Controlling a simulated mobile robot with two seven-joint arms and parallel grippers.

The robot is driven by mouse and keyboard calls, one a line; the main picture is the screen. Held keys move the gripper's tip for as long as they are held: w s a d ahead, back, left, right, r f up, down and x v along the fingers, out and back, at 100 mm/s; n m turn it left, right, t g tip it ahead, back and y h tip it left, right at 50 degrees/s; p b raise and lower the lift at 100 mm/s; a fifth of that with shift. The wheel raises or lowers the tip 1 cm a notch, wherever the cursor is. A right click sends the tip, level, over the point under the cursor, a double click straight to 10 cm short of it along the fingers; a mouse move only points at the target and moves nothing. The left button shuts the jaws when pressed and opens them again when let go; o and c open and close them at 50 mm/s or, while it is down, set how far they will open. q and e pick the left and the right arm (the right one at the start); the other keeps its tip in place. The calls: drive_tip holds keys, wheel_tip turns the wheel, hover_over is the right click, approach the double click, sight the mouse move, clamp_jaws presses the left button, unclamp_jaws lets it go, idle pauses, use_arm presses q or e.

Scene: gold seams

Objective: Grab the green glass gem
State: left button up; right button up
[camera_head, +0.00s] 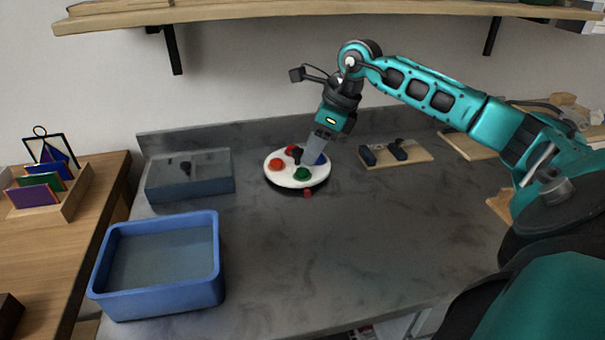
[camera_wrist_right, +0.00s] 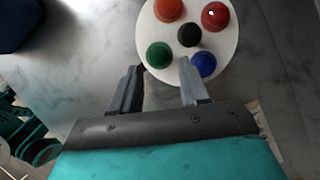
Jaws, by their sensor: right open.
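The green glass gem (camera_head: 302,174) sits on the front part of a round white plate (camera_head: 281,180) on the grey worktop. In the right wrist view the green gem (camera_wrist_right: 158,55) lies between and slightly beyond my fingertips, nearer the left finger. My right gripper (camera_head: 308,160) is open and points down over the plate; its fingers (camera_wrist_right: 161,66) show apart with nothing held. Whether a finger touches the plate cannot be told. The blue gem (camera_wrist_right: 203,65) is close beside the right fingertip. My left gripper is not in view.
The plate also holds an orange gem (camera_wrist_right: 168,9), a red gem (camera_wrist_right: 215,16) and a black piece (camera_wrist_right: 190,34). A small red piece (camera_head: 307,193) lies before the plate. A blue bin (camera_head: 157,298) and grey box (camera_head: 190,186) stand left. The front worktop is clear.

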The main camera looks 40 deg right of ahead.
sight(303, 170)
drive_tip(key=x, duration=0.4)
drive_tip(key=shift+s+f+b, duration=0.1)
drive_tip(key=shift+f+b, duration=0.2)
drive_tip(key=shift+f, duration=0.1)
drive_tip(key=shift+c, duration=0.4)
drive_tip(key=c, duration=0.7)
drive_tip(key=shift+r, duration=0.15)
